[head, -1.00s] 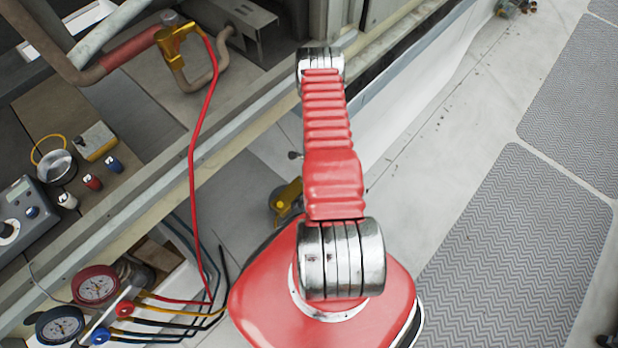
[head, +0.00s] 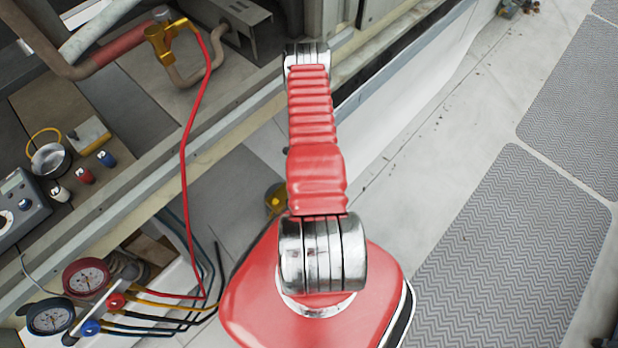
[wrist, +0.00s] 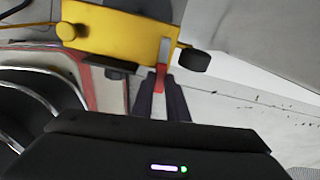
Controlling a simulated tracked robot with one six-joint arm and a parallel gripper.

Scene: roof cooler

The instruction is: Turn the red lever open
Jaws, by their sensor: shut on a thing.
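In the wrist view the red lever (wrist: 160,78) hangs below a yellow body (wrist: 115,36), with a pale metal strip above its red end. My gripper (wrist: 161,86) is shut on the red end, one dark finger on each side. A black round knob (wrist: 193,61) sticks out just right of the lever. In the head view my red arm hides the gripper and the lever. A small yellow part (head: 276,198) shows beside the arm; I cannot tell whether it is the same yellow body.
A red gauge (head: 86,278) and a black gauge (head: 50,317) with hoses sit at lower left. A red hose (head: 184,150) runs up to a brass valve (head: 165,38). Tools lie on the ledge at left. The grey walkway mats (head: 520,250) at right are clear.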

